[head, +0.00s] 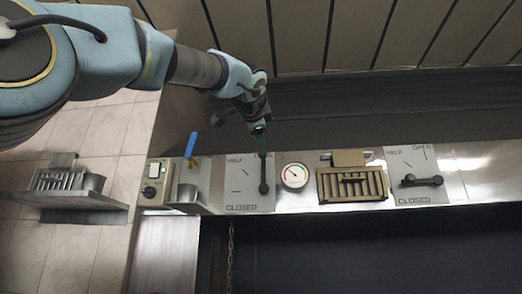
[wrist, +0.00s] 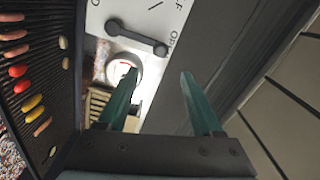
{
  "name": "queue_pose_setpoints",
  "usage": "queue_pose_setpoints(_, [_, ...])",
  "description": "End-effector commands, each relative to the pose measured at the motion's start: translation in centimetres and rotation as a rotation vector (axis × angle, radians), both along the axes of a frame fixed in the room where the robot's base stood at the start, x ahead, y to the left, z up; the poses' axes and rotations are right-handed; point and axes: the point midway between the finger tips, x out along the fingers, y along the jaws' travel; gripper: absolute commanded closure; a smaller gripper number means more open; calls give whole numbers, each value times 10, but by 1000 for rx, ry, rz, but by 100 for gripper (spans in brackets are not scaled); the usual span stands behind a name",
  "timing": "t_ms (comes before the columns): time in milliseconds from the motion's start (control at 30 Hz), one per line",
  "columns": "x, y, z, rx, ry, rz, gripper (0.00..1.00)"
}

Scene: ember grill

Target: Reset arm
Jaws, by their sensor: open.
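My gripper (head: 259,128) is in front of the upper part of the left lever plate (head: 238,196) in the head view. Its two green fingers (wrist: 158,75) are spread apart with nothing between them in the wrist view. The black lever (head: 264,176) on that plate stands upright at the plate's right side. In the wrist view the same lever (wrist: 138,38) lies beside the fingers, apart from them, one end near a partly cut-off "OP" label. My arm reaches in from the upper left.
A round gauge (head: 294,176), a brass vent (head: 352,184) and a second lever plate (head: 423,160) with a horizontal lever (head: 422,181) lie to the right. A blue-handled tool (head: 190,146) stands left. Food lies on a dark grill (wrist: 40,60) in the wrist view.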

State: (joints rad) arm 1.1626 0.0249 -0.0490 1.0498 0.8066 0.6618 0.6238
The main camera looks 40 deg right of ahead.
Motion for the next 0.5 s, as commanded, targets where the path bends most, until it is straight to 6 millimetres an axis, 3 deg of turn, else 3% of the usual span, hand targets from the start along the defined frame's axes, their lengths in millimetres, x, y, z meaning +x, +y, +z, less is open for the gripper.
queue_pose_setpoints(500, [-7, 7, 0, 0, 0, 1, 33])
